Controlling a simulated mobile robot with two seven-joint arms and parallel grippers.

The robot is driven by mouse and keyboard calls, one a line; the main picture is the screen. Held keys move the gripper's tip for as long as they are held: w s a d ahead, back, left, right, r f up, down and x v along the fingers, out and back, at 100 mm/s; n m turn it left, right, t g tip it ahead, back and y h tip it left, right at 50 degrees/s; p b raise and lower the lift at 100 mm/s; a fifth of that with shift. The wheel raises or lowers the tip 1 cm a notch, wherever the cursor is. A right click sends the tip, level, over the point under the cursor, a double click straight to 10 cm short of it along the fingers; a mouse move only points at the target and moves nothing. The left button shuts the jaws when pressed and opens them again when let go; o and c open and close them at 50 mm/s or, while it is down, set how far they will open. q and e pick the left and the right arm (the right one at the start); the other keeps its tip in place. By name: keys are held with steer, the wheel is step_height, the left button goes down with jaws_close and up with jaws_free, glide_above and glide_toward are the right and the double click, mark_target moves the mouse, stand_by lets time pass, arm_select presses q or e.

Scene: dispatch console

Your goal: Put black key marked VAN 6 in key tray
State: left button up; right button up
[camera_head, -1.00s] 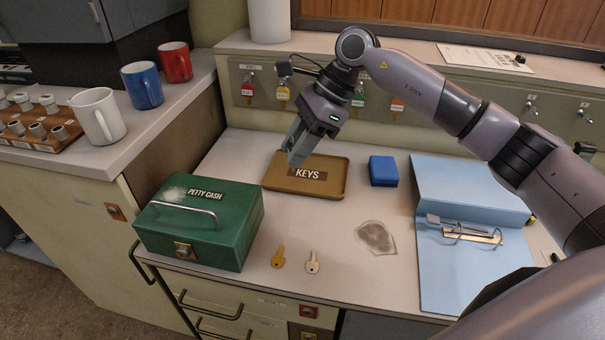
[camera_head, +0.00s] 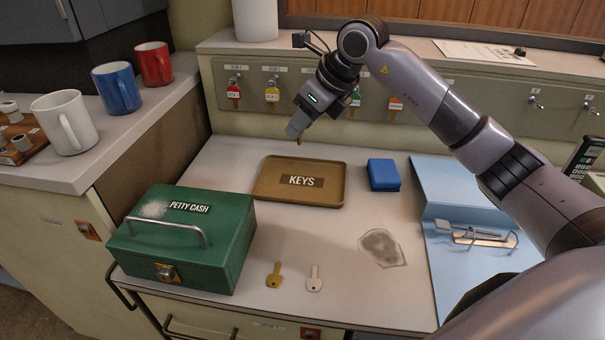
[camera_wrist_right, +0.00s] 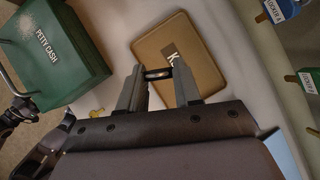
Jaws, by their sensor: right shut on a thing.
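The key tray (camera_head: 335,180) is a shallow brown tray labelled KEYS in the middle of the counter. It also shows below my fingers in the right wrist view (camera_wrist_right: 205,65). My right gripper (camera_head: 296,132) is above and behind the tray's back edge in the head view. It is shut on a small dark thing (camera_wrist_right: 158,73), which looks like the black key; its marking cannot be read. In the head view only a small brownish tip shows under the fingers.
A green petty cash box (camera_head: 215,245) stands front left, with two loose keys (camera_head: 274,274) beside it. A blue box (camera_head: 383,175) and a light blue folder (camera_head: 440,195) are to the right. Coloured keys hang on the back panel (camera_head: 440,90). Mugs (camera_head: 66,122) stand at left.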

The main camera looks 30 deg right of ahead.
step_height(320, 180, down, 12)
steer(key=shift+r+b, duration=0.1)
steer(key=shift+b, duration=0.35)
steer(key=o, duration=0.9)
steer(key=shift+o, duration=0.2)
steer(key=shift+r, duration=0.2)
steer(key=v, duration=1.1)
steer(key=shift+s+d+r+p, duration=0.25)
steer(key=shift+p, duration=0.15)
steer(key=shift+r, duration=0.1)
